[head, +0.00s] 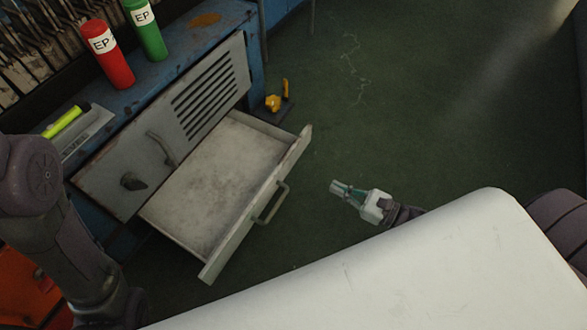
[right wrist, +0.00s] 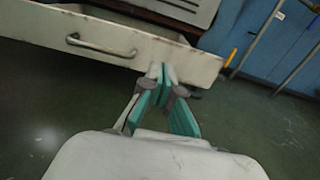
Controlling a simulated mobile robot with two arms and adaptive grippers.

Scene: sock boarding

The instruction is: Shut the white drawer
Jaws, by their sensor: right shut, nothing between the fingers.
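The white drawer (head: 222,170) is pulled out of the blue cabinet (head: 180,62) and looks empty. Its front panel carries a grey bar handle (head: 271,203). In the right wrist view the drawer front (right wrist: 180,58) and its handle (right wrist: 100,46) are ahead of my gripper. My right gripper (head: 338,186) is shut and empty, to the right of the drawer front and apart from it in the head view. Its closed fingertips (right wrist: 160,72) overlap the drawer front in the right wrist view. My left gripper is not in view; only the left arm shows.
A red bottle (head: 107,55) and a green bottle (head: 146,30) stand on the cabinet top, with a yellow-green marker (head: 63,122) nearby. A yellow object (head: 275,102) is beyond the drawer. Green floor (head: 400,110) lies open to the right.

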